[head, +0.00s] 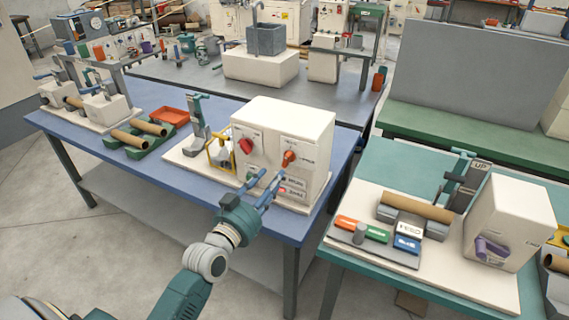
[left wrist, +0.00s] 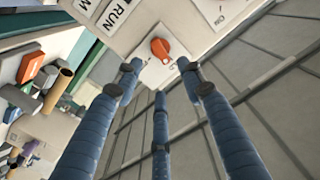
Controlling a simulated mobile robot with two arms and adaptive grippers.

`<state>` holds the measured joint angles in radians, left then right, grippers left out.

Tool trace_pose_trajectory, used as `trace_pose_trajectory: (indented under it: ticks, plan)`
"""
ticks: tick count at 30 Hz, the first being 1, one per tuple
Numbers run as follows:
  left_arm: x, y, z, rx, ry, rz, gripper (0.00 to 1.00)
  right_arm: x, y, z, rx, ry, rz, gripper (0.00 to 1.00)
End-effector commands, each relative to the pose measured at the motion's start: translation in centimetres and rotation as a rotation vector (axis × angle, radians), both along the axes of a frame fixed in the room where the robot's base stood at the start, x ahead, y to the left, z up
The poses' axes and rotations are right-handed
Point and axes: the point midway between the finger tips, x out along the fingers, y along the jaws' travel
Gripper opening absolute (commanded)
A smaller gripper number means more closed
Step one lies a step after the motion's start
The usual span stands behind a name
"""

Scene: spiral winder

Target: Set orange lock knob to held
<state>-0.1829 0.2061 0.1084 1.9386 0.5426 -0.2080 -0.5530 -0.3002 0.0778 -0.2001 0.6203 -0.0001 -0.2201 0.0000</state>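The orange lock knob (head: 289,157) sits on a white plate on the front of a cream control box (head: 309,122), right of a red knob (head: 246,145). My left gripper (head: 267,178) is in front of the box, below the orange knob, with its fingers spread and empty. In the left wrist view the orange knob (left wrist: 160,47) lies just beyond and between the fingertips (left wrist: 157,72), apart from them as far as I can tell. The knob's setting is too small to read. My right gripper is in neither view.
The box stands on a blue table (head: 150,170). A yellow-framed part (head: 219,152) and a teal clamp (head: 197,115) stand left of it. A teal table (head: 375,165) with a second box (head: 508,215) is at right. Labelled buttons (head: 291,191) sit low on the box.

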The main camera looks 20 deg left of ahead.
Motion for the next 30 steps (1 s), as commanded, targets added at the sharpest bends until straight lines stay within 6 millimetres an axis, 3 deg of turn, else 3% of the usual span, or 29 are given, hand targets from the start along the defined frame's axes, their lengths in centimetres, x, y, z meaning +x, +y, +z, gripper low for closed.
trace_pose_trajectory:
  ticks: [6, 12, 25, 30]
  plan:
    - [4.5, -0.2, 0.3, -0.001, -0.001, 0.000, 0.40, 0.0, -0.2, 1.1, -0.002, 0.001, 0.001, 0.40]
    - [7.3, -0.3, 0.1, 0.000, 0.000, 0.000, 0.40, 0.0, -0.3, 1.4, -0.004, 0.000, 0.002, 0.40]
    - [8.4, -0.3, 0.0, -0.001, 0.001, 0.000, 0.40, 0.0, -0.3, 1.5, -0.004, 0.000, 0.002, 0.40]
    - [8.3, -0.3, 0.0, -0.001, 0.001, 0.000, 0.08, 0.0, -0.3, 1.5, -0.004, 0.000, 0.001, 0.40]
